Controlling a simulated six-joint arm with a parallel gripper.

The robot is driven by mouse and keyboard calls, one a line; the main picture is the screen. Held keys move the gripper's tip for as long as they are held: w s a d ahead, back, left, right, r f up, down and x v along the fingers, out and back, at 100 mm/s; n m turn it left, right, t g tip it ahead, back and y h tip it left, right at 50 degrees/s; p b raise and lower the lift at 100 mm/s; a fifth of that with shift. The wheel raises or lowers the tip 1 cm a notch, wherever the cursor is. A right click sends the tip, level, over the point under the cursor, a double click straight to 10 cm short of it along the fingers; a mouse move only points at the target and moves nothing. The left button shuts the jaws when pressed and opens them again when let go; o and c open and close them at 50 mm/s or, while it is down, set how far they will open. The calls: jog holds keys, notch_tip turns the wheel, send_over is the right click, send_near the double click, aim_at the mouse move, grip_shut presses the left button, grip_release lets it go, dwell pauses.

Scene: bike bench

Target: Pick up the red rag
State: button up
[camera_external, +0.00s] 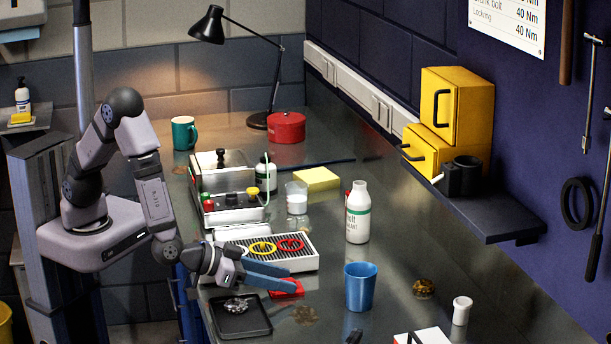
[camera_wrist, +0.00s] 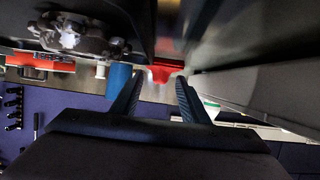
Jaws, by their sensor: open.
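The red rag (camera_external: 287,288) lies low on the bench, just in front of the grey ribbed tray, partly covered by my gripper. In the wrist view the red rag (camera_wrist: 164,72) shows ahead, between and beyond my fingertips. My gripper (camera_external: 292,277) is stretched out to the right, low over the bench, with its blue fingers apart. In the wrist view my gripper (camera_wrist: 157,82) has its fingers spread with nothing between them. I cannot tell whether the fingers touch the rag.
A black tray (camera_external: 262,329) with a metal part (camera_external: 236,305) is just below my gripper. The ribbed tray (camera_external: 307,264) holds yellow and red rings behind it. A blue cup (camera_external: 360,287) and a white bottle (camera_external: 357,213) stand to the right. Some bench surface between them is clear.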

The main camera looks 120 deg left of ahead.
grip_shut()
notch_tip(320, 180, up, 10)
dwell(0.9)
